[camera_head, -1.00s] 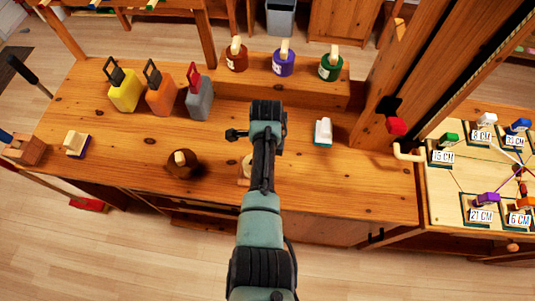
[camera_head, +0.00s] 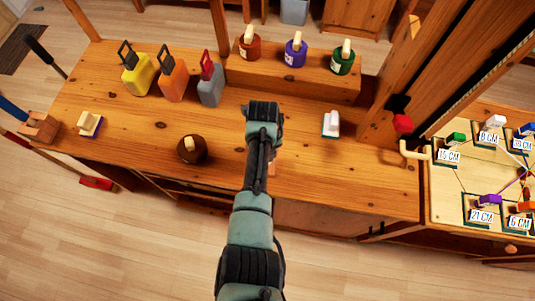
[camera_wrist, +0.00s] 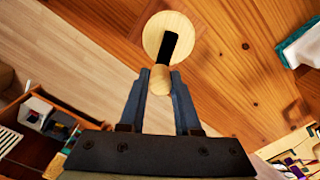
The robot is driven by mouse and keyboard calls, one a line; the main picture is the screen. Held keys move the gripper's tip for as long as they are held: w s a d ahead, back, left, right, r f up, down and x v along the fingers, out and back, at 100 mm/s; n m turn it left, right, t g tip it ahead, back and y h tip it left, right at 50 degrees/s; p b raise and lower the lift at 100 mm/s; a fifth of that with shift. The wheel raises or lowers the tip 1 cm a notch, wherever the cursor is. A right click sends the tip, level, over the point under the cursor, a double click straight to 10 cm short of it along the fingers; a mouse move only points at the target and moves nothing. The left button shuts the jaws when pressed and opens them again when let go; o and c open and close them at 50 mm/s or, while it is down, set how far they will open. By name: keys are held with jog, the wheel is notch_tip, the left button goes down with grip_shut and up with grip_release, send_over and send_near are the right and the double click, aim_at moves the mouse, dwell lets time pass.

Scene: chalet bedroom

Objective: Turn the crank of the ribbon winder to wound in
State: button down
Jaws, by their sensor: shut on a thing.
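The ribbon winder shows in the wrist view as a round pale wooden disc (camera_wrist: 152,30) on the wooden bench top. A black crank arm (camera_wrist: 168,47) runs from the disc toward my gripper and ends in a wooden knob (camera_wrist: 160,80). My gripper (camera_wrist: 160,72) is shut on this knob, with one dark finger on each side of it. In the head view my arm hides my gripper and nearly all of the winder.
On the bench (camera_head: 330,185), a white-and-teal block (camera_head: 331,124) lies right of my arm and a brown round pot (camera_head: 191,150) left. Yellow (camera_head: 136,77), orange and grey bottles stand behind. A raised shelf (camera_head: 300,84) holds three knobbed jars. A post and labelled board (camera_head: 455,190) are at right.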

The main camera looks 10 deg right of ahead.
jog(key=shift+a+m, duration=0.35)
jog(key=shift+m, duration=0.75)
jog(key=c, duration=0.6)
grip_release()
notch_tip(320, 180, up, 13)
jog(key=b, duration=0.1)
